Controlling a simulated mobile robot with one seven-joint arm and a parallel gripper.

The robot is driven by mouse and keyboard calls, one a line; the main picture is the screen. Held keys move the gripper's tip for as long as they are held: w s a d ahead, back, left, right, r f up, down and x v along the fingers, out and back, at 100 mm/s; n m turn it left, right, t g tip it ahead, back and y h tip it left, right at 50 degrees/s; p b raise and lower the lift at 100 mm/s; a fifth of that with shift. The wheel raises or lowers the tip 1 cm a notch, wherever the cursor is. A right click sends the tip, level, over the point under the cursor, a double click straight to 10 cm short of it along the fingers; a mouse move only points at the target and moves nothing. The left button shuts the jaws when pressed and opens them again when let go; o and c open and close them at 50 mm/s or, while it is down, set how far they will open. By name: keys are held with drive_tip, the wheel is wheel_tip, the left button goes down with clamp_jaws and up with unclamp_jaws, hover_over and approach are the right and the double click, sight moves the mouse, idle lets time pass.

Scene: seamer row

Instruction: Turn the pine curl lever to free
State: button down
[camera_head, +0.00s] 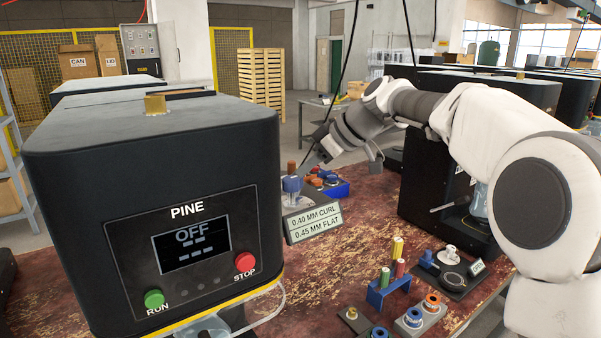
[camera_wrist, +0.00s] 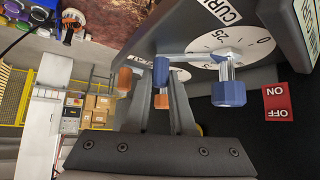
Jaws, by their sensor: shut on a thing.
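The pine seamer (camera_head: 150,190) is the black box at the left of the head view, its screen reading OFF. In the wrist view the blue curl lever (camera_wrist: 161,70) sits on a steel bar beside the CURL label (camera_wrist: 218,10) and a numbered dial (camera_wrist: 250,44). My gripper (camera_wrist: 164,80) is shut on the lever's blue end. A blue adjusting knob (camera_wrist: 228,93) hangs to the right of it. In the head view my fingertips are too small to make out.
A red ON/OFF switch (camera_wrist: 277,102) is right of the blue knob. A card (camera_head: 313,221) reads 0.40 MM CURL, 0.45 MM FLAT. Coloured pegs in a blue rack (camera_head: 388,291) and small gauges stand on the worn red bench (camera_head: 340,270). Another black machine (camera_head: 440,195) stands at right.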

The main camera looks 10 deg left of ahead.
drive_tip(key=c, duration=0.8)
unclamp_jaws()
drive_tip(key=shift+o, duration=0.2)
drive_tip(key=p+v, duration=0.2)
drive_tip(key=v, duration=1.5)
drive_tip(key=shift+d+r, duration=0.1)
drive_tip(key=shift+r, duration=0.05)
